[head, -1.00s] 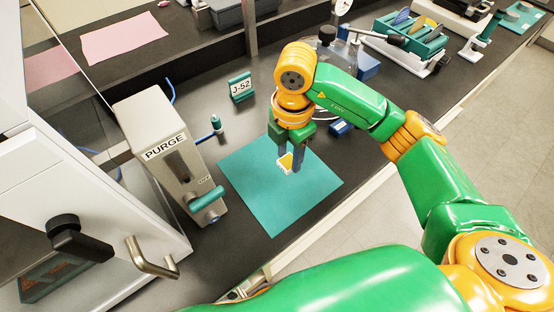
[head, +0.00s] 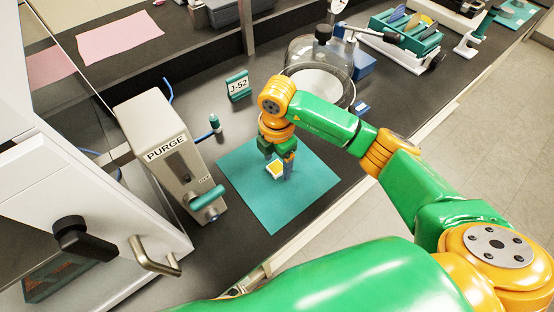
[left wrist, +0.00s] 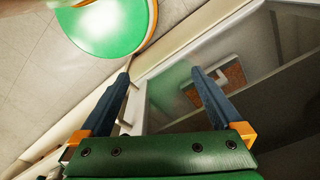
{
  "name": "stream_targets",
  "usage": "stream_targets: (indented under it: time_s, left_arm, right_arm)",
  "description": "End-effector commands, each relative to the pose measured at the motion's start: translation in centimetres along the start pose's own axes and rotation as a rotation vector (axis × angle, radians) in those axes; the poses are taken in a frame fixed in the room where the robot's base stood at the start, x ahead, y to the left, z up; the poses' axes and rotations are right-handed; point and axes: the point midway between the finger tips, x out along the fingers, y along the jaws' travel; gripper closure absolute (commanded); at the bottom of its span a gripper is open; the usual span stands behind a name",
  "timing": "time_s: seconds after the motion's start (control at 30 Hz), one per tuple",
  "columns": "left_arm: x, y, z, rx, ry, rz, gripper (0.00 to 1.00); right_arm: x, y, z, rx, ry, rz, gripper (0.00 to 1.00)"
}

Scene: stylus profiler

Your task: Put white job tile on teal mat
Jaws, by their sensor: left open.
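The white job tile (head: 274,171), with a yellow face, is between the fingers of my right gripper (head: 281,172) in the head view. It is over the upper middle of the teal mat (head: 282,211). The right gripper points down and appears shut on the tile. I cannot tell whether the tile touches the mat. My left gripper (left wrist: 161,78) shows only in the left wrist view, with its fingers wide apart and nothing between them.
The PURGE box (head: 170,160) stands left of the mat, with a small teal-capped bottle (head: 215,124) behind it. A J-52 sign (head: 238,86) and a glass dome (head: 320,65) stand behind the mat. The white cabinet (head: 75,190) with a handle is at left.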

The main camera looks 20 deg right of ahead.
Motion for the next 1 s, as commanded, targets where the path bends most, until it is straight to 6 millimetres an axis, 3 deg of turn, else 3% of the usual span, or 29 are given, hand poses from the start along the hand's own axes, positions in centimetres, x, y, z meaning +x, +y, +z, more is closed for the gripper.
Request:
stream_targets:
  time_s: [0.27,0.43,0.6,0.7,1.0]
  left_arm:
    - [0.1,0.0,0.0,0.000,0.000,0.000,0.00]
    - [1.4,0.0,0.1,0.000,0.000,0.000,0.00]
    - [0.5,0.0,0.1,0.000,0.000,0.000,0.00]
    - [0.5,0.0,0.1,0.000,0.000,0.000,0.00]
    - [0.5,0.0,0.1,0.001,0.000,0.000,0.00]
  right_arm:
    - [-1.0,0.1,0.0,0.000,0.000,0.004,0.24]
    - [-5.2,0.2,0.0,-0.002,-0.002,0.009,0.24]
    - [-10.1,0.1,0.1,0.001,-0.004,0.006,0.24]
    - [-11.6,0.1,0.1,0.002,-0.003,0.004,0.24]
    - [-12.4,0.0,0.0,0.001,0.001,0.000,0.24]
